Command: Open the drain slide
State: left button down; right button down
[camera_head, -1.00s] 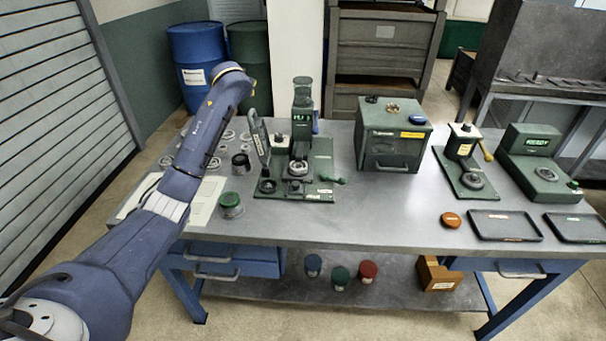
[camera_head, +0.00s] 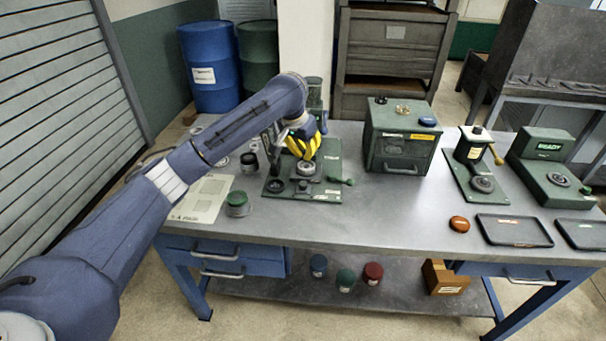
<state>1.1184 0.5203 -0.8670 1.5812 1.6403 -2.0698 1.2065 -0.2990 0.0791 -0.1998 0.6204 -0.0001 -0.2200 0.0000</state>
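The ring grinder is a green machine on a green base plate (camera_head: 327,158) in the middle of the table. A grey ring-shaped part (camera_head: 306,168) sits on it, and a small green handle (camera_head: 347,181) sticks out at its right front. I cannot tell for sure which part is the drain slide. My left gripper (camera_head: 304,148), with yellow fingers, hangs over the grinder, just above and behind the ring-shaped part. The finger gap is too small to judge. My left arm and gripper hide much of the grinder's column. My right gripper is not in view.
A green box (camera_head: 400,145) with a handle stands right of the grinder. A green-lidded jar (camera_head: 238,204) and a pale sheet (camera_head: 203,197) lie left. A small press (camera_head: 470,160), an orange disc (camera_head: 459,224) and a dark tray (camera_head: 513,231) are at right. The table front is clear.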

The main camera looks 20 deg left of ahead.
aim_at(311, 179)
pick_arm(q)
jog(key=shift+s+f+g, duration=0.15)
jog(key=shift+s+f, duration=0.05)
jog(key=shift+f, duration=0.25)
jog(key=shift+s+f+g, duration=0.15)
jog(key=shift+f, duration=0.3)
jog(key=x, duration=0.8)
jog(key=shift+w+d+f, duration=0.1)
jog(key=shift+w+f, duration=0.1)
jog(key=shift+f, duration=0.15)
